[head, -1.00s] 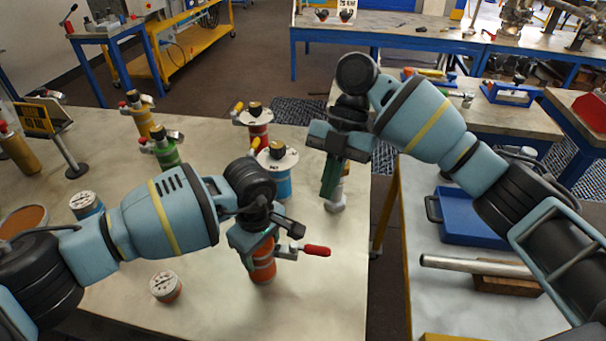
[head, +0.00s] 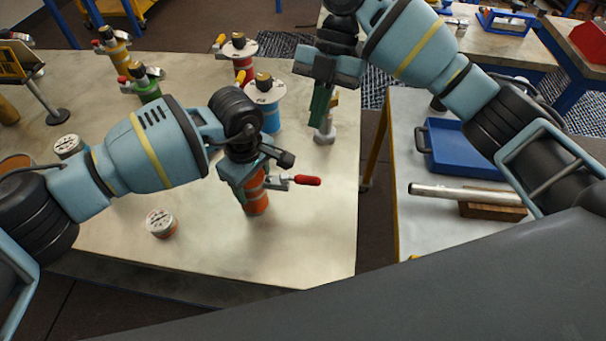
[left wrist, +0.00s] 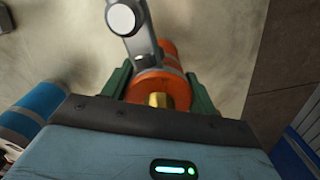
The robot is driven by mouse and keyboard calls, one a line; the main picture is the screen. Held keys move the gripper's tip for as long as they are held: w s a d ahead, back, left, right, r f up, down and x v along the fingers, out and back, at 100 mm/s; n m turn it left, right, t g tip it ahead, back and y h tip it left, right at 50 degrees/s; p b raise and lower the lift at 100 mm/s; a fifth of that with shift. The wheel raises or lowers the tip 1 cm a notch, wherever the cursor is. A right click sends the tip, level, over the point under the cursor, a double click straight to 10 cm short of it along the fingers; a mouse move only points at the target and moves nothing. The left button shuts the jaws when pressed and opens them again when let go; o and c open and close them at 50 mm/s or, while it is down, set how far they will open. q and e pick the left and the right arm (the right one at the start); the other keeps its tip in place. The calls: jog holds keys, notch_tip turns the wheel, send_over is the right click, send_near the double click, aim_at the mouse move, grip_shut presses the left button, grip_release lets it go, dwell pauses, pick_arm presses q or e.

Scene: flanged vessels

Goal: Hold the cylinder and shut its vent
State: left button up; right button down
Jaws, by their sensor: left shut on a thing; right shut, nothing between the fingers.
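An orange cylinder (head: 256,202) stands upright near the front of the pale table. My left gripper (head: 250,180) is shut around its upper part. A lever with a red grip (head: 307,180) sticks out to the right from the cylinder's top. In the left wrist view the green fingers of my left gripper (left wrist: 160,88) flank the orange cylinder (left wrist: 168,84), with a brass fitting (left wrist: 158,100) on its end and a grey metal arm across it. My right gripper (head: 319,112) is shut and empty, pointing down beside a pale post (head: 325,130), apart from the cylinder.
A blue vessel with a white flange (head: 265,95), a red one behind it, and green (head: 146,88) and yellow vessels stand further back. A short orange can (head: 161,223) is left of the cylinder. A blue tray (head: 465,148) and metal bar (head: 465,194) are on the right bench.

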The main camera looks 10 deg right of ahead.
pick_arm(q)
jog(key=o, duration=1.5)
jog(key=shift+w+f, duration=0.1)
notch_tip(320, 180, up, 12)
jog(key=shift+r, duration=0.1)
